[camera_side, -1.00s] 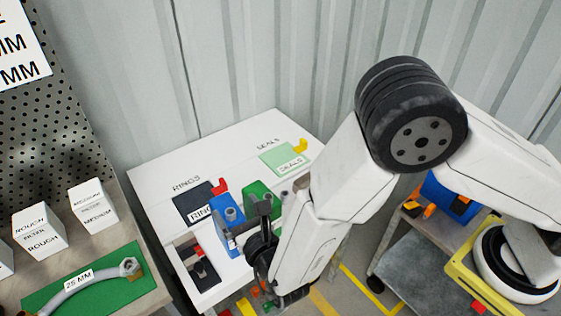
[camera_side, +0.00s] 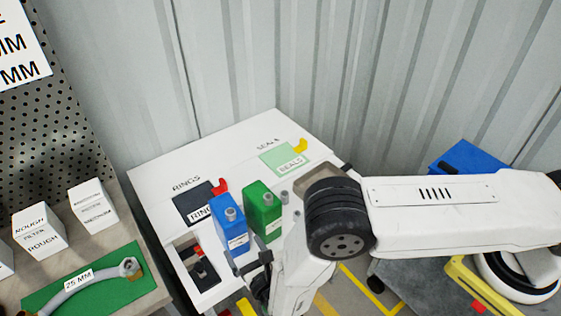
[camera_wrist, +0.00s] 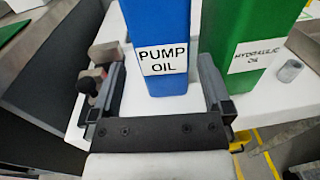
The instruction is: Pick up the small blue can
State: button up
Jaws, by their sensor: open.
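The small blue can (camera_side: 229,226) stands upright on the white bench, with a grey cap on top. In the wrist view the blue can (camera_wrist: 157,30) bears a white "PUMP OIL" label. My gripper (camera_wrist: 160,80) is open in the wrist view, with one finger to the left and one to the right of the can's lower part. I cannot tell whether either finger touches it. In the side view my gripper (camera_side: 258,283) is low in front of the can, partly hidden by my arm.
A green can (camera_side: 263,210), labelled hydraulic oil, stands close to the right of the blue can. A recessed tray (camera_side: 178,262) with dark parts lies to its left. Black "RINGS" (camera_side: 188,208) and green "SEALS" (camera_side: 284,158) mats lie behind. A small grey cylinder (camera_wrist: 290,70) stands right of the green can.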

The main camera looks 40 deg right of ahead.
jog(key=shift+w+d, duration=0.1)
jog(key=shift+w, duration=1.2)
jog(key=shift+w+d+f, duration=0.1)
jog(key=shift+w+d, duration=0.05)
jog(key=shift+w, duration=1.15)
jog(key=shift+w+d, duration=0.15)
jog(key=shift+w, duration=1.1)
grip_shut()
